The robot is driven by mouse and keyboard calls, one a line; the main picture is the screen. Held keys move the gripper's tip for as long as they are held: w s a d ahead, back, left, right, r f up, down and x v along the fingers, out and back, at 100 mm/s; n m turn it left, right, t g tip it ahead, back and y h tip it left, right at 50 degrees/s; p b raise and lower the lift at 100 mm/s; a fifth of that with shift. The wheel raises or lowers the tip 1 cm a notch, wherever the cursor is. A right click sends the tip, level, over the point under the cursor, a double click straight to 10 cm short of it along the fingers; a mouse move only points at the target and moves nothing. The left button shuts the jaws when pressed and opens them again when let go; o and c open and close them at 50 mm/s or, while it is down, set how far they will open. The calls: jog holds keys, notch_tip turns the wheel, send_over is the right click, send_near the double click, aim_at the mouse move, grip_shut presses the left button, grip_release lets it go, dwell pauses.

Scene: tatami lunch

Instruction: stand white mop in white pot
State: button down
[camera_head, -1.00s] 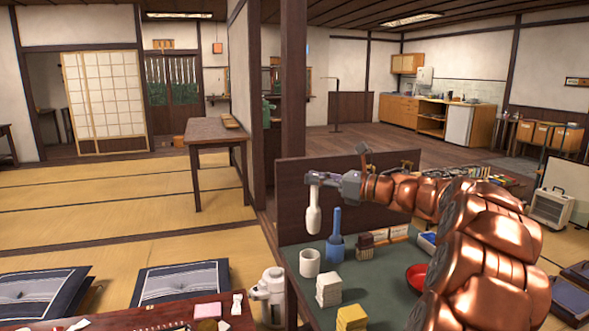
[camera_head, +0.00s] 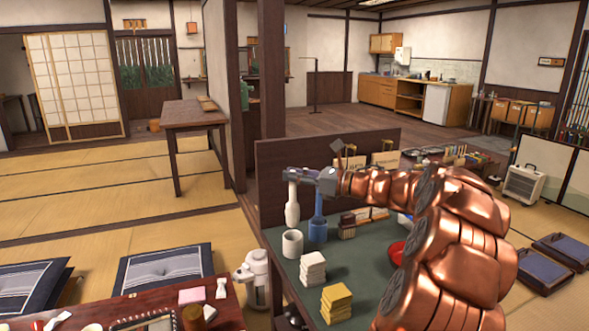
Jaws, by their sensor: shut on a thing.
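My gripper (camera_head: 293,174) is shut on the white mop (camera_head: 292,205) near its top and holds it upright, with its thick end down. The white pot (camera_head: 292,245) stands on the green tabletop (camera_head: 378,270). In the picture the mop's lower end lies just over the pot's rim. I cannot tell whether it is above the opening or slightly inside it.
A blue mop (camera_head: 318,204) stands in a blue pot (camera_head: 318,231) close to the right of the white pot. A white stack (camera_head: 312,268) and a yellow stack (camera_head: 337,303) lie in front. A brown holder (camera_head: 347,226) stands to the right.

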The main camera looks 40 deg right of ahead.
aim_at(295, 198)
notch_tip(295, 198, down, 2)
jog(key=shift+b, duration=0.45)
jog(key=shift+f+b, duration=2.3)
jog(key=shift+b, duration=1)
jog(key=c, duration=1.1)
grip_release()
jog(key=shift+o, duration=0.2)
jog(key=v, duration=1.2)
